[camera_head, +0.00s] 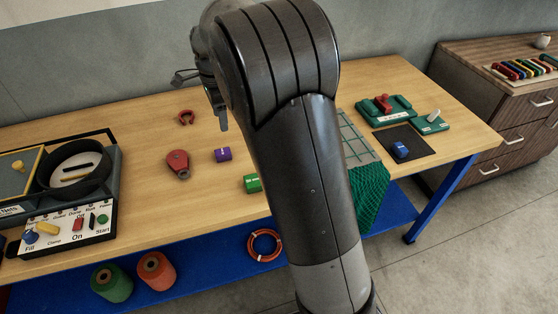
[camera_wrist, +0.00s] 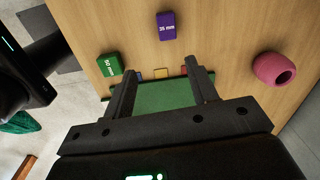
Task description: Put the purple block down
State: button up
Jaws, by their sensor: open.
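In the head view my gripper (camera_head: 221,122) shows only partly, left of my arm and above the table; the arm hides the rest.
A green block (camera_head: 252,183) lies near the table's front edge. A control box (camera_head: 68,232) stands far left. A dark mat (camera_head: 412,136) with a blue piece (camera_head: 400,149) lies right.

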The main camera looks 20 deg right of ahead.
jog(key=s+d+r+n+t, duration=0.1)
jog(key=s+d+r+n, duration=0.25)
jog(key=s, duration=0.45)
jog(key=s+d+r+n+t, duration=0.2)
jog(key=s+r+n, duration=0.15)
jog(key=s, duration=0.35)
jog(key=s+d+r+n+t, duration=0.1)
jog(key=s+d+r+n, duration=0.15)
jog(key=s+n, duration=0.4)
jog(key=s+d+f+n+t, duration=0.1)
jog(key=s+f+n, duration=0.1)
jog(key=s, duration=0.8)
jog(key=shift+s+n, duration=0.2)
jog(key=shift+n, duration=0.45)
